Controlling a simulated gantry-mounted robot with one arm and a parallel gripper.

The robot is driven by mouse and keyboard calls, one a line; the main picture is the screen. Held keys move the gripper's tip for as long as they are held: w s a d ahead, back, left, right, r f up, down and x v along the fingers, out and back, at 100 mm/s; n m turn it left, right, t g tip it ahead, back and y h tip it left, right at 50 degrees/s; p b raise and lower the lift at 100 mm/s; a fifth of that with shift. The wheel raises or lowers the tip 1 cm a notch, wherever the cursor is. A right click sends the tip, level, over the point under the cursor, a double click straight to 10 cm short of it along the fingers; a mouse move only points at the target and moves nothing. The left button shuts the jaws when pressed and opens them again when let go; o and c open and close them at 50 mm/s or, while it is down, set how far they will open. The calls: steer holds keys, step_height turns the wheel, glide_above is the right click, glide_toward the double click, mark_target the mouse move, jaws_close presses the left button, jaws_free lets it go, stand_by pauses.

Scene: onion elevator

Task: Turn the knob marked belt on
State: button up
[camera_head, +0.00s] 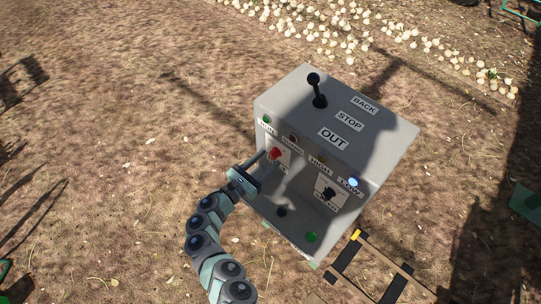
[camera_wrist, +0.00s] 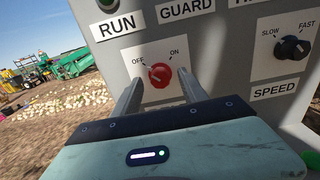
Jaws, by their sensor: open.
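A red knob (camera_head: 275,153) is on the front of a grey control box (camera_head: 380,150). In the wrist view the red knob (camera_wrist: 160,76) sits on a white plate marked OFF and ON, with its pale pointer toward OFF. Any name label under it is hidden by my gripper. My gripper (camera_wrist: 160,84) is open in front of the panel, one finger to each side of the red knob. In the head view my gripper (camera_head: 270,162) reaches the box from the lower left. I cannot tell whether the fingers touch the knob.
A black speed knob (camera_wrist: 292,48), marked SLOW and FAST, is right of the red knob. A black lever (camera_head: 316,90) stands on the box top near BACK, STOP and OUT labels. A lit LOW lamp (camera_head: 352,182) and a green button (camera_head: 311,237) are on the front. Onions lie behind.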

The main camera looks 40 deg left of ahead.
steer(key=shift+w, duration=1.1)
steer(key=shift+c, duration=0.4)
jaws_close()
